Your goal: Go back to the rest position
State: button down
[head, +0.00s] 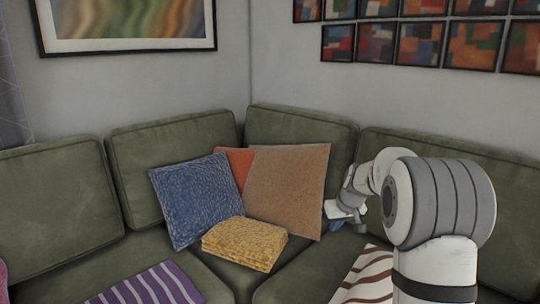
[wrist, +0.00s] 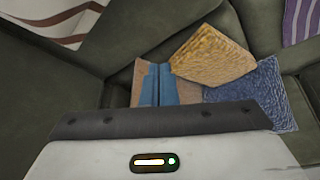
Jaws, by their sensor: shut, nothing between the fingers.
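My gripper (head: 339,222) is at the right of the head view, in front of the green sofa and to the right of the tan pillow. In the wrist view its two blue fingers (wrist: 158,84) are together with nothing between them. Behind the fingers in that view lie the tan pillow (wrist: 123,100) and a folded yellow blanket (wrist: 213,56). In the head view the folded yellow blanket (head: 245,243) rests on the corner seat, in front of the pillows, apart from my gripper.
A blue pillow (head: 195,199), an orange pillow (head: 238,163) and the tan pillow (head: 287,189) lean on the sofa's back cushions (head: 300,131). A purple striped cloth (head: 152,287) and a brown-and-white striped cloth (head: 368,281) lie on the seats. Framed pictures hang above.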

jog(key=s+a+r+m+g+p, duration=0.15)
jog(key=s+r+p, duration=0.25)
jog(key=s+r, duration=0.5)
jog(key=s+a+r+t+p, duration=0.1)
jog(key=s+a+r+p, duration=0.2)
jog(key=s+r+p, duration=0.55)
jog(key=s+a+r+g+h+p, duration=0.1)
jog(key=s+r+p, duration=0.1)
jog(key=s, duration=1.7)
jog(key=shift+m+p, duration=0.45)
jog(key=shift+p, duration=0.15)
jog(key=shift+g, duration=0.25)
